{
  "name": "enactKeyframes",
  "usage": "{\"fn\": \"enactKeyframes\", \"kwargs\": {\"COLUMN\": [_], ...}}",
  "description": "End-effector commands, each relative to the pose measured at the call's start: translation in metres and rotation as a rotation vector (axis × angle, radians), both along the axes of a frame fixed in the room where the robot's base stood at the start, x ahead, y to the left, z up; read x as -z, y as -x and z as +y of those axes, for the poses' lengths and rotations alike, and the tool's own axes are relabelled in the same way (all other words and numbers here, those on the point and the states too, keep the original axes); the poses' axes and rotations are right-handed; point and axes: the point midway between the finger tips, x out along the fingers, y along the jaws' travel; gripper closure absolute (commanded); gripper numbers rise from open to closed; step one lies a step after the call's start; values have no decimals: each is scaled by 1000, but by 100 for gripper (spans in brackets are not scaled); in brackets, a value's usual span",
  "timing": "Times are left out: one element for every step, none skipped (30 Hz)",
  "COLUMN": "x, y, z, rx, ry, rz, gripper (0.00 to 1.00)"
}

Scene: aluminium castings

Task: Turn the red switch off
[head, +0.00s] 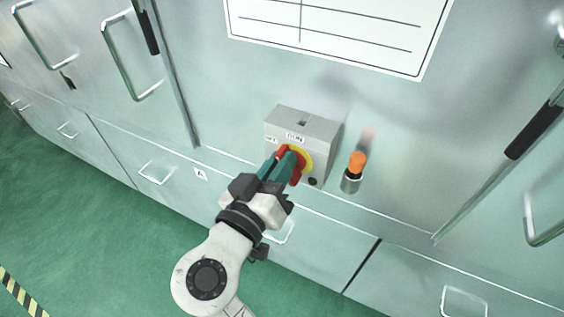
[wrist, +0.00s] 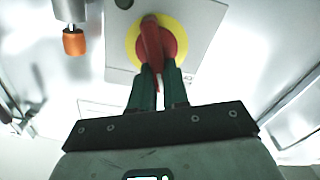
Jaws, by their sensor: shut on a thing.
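The red switch (head: 295,171) sits on a yellow disc on the front of a grey switch box (head: 318,130). The box has labels on its face; one reads RUN, and a smaller one to its left is hard to read. My gripper (head: 284,160) is at the switch, its green fingers partly covering it in the head view. In the wrist view the red handle (wrist: 151,42) stands between the two fingertips (wrist: 158,70), which are shut on its lower end. The handle looks close to upright in that view.
An orange-capped part (head: 357,163) sticks out just right of the box; it also shows in the wrist view (wrist: 74,42). Metal cabinet doors with bar handles (head: 130,60) surround the box. A white ruled sheet (head: 340,30) is above. Green floor lies below left.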

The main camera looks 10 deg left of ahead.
Motion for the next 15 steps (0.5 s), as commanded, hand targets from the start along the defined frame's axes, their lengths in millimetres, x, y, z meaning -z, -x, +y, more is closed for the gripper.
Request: {"fn": "enactKeyframes", "kwargs": {"x": [-2,-1,-1,-1,-1,0,0,0,1,1,1,2,2,2,3], "y": [-2,-2,-3,-3,-3,-3,-3,-3,-4,-4,-4,-4,-4,-4,-5], "z": [1,1,2,2,2,3,3,4,4,5,5,6,6,6,7], "rx": [0,0,0,0,0,0,0,0,0,0,0,0,0,0,0], "ry": [42,69,104,132,158,194,220,247,284,311,337,373,400,427,463], "rz": [14,25,38,48,57,70,80,90,103,113,122,135,145,155,168], "gripper": [100,100,100,100,100,100,100,100,100,100,100,100,100,100,100]}}
